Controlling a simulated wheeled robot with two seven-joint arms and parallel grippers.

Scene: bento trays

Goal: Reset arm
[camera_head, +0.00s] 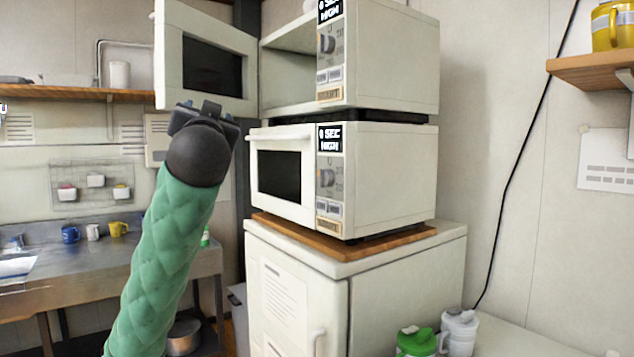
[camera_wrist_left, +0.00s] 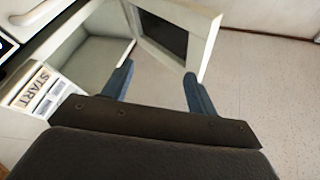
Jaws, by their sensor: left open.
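My left gripper (camera_head: 205,110) is at the end of an arm in a green quilted sleeve, in front of the upper microwave's door in the head view. The left wrist view shows its two blue-grey fingers (camera_wrist_left: 158,72) apart, with nothing held between them. The open door (camera_head: 172,60) of the upper microwave (camera_head: 395,60) swings out to the left; it also shows beyond the fingers in the left wrist view (camera_wrist_left: 205,25). I cannot tell whether a finger touches the door. My right gripper is in neither view.
A second microwave (camera_head: 390,180), its door shut, stands below on a wooden board (camera_head: 345,245) atop a white cabinet (camera_head: 405,290). A metal counter (camera_head: 100,275) with mugs is at left. Green-lidded (camera_head: 415,342) and white (camera_head: 460,328) containers stand at lower right.

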